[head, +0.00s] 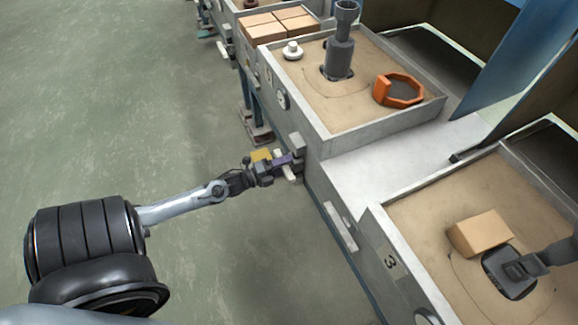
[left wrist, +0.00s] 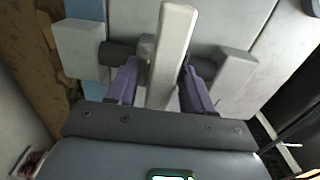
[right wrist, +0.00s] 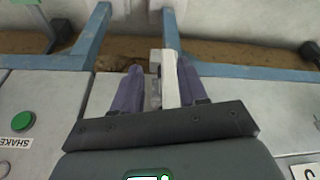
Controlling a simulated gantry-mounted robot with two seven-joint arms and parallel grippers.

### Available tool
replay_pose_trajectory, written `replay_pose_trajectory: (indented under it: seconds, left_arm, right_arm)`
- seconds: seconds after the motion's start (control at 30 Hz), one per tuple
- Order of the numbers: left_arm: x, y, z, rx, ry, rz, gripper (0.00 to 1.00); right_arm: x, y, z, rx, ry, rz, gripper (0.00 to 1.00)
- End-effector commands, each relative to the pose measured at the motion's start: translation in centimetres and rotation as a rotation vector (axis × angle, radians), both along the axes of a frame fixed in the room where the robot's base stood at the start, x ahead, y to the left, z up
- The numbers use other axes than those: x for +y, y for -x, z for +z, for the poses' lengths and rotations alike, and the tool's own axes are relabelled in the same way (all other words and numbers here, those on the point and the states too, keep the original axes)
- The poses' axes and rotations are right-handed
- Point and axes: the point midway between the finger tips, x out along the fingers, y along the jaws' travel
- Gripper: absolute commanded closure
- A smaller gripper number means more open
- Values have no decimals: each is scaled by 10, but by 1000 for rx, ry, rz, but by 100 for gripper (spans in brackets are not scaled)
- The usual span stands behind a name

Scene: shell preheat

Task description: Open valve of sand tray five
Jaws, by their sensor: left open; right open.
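In the head view my left gripper (head: 287,162) is at the side of the bench, below the near corner of the middle sand tray (head: 372,134). In the left wrist view a pale grey valve handle (left wrist: 173,45) stands between the open purple fingers of this gripper (left wrist: 160,66). In the right wrist view the open purple fingers of my right gripper (right wrist: 158,65) stand on either side of another pale handle (right wrist: 171,82). My right gripper does not show in the head view. I cannot read a five on any tray.
The nearer sand tray (head: 392,235) carries a 3 and holds a tan block (head: 480,233). The middle tray holds an orange ring (head: 399,90) and a grey post (head: 340,55). A green button (right wrist: 21,121) shows in the right wrist view. The floor at left is clear.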

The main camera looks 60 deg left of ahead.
Motion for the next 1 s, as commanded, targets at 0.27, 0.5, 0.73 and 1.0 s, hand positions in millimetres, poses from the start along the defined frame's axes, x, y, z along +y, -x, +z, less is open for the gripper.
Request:
replay_pose_trajectory:
  seconds: [0.27, 0.5, 0.73, 1.0]
  left_arm:
    - [-2, -16, 0, 0, -1, 0, 49]
    - [-2, -16, 0, 1, 0, 0, 49]
    - [-2, -16, 0, 1, 0, 0, 81]
    - [-2, -16, 0, 0, 0, 0, 100]
  right_arm:
    - [-1, 0, -8, 1, 3, 2, 57]
    - [-1, 0, -7, 0, 5, 4, 57]
    - [-1, 0, -7, 0, 5, 4, 57]
    - [-1, 0, -7, 0, 4, 3, 57]
